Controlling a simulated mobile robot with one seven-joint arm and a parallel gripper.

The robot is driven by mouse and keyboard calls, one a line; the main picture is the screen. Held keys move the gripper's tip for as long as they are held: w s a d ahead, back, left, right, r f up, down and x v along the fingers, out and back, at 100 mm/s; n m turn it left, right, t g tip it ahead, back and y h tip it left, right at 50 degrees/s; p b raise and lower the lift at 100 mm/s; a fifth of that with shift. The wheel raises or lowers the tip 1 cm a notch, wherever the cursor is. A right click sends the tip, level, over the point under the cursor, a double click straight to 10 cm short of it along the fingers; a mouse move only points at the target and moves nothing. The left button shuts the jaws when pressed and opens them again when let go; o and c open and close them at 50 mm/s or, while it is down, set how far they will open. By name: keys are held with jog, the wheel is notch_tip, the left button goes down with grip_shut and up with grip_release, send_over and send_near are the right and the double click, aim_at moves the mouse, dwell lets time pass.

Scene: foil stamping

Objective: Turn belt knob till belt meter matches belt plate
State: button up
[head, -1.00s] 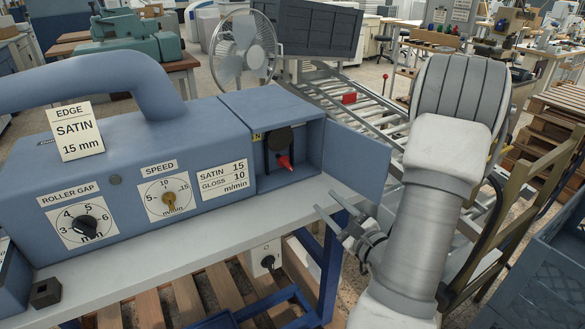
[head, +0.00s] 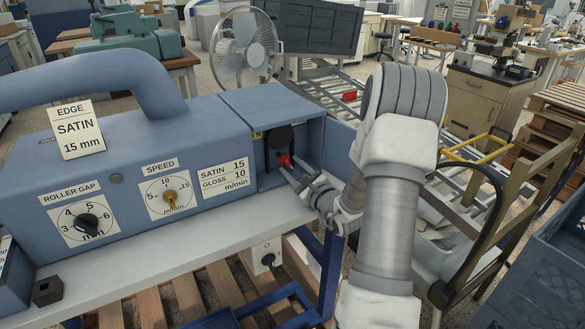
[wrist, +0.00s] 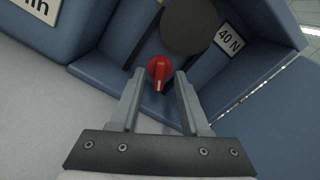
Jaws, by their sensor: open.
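The red knob (head: 284,160) sits in the open blue recess at the right end of the machine. In the wrist view the knob (wrist: 158,68) shows a white mark pointing down toward my gripper. Above it is a dark round disc (wrist: 190,25), seen too obliquely to read as a meter; it also shows in the head view (head: 279,138). A plate reading "40 N" (wrist: 229,38) is beside the disc. My gripper (wrist: 160,80) is open, its fingertips either side of the knob's near end; I cannot tell if they touch it. In the head view my gripper (head: 294,169) reaches into the recess.
The recess walls stand close around my gripper, with an opened blue panel (head: 339,148) at right. The speed dial (head: 169,198), roller gap dial (head: 84,223) and a "SATIN 15, GLOSS 10" plate (head: 224,178) are on the machine front. A pale bench (head: 190,245) runs below.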

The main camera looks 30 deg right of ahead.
jog(key=shift+w, duration=0.2)
jog(key=shift+c, duration=0.3)
grip_shut()
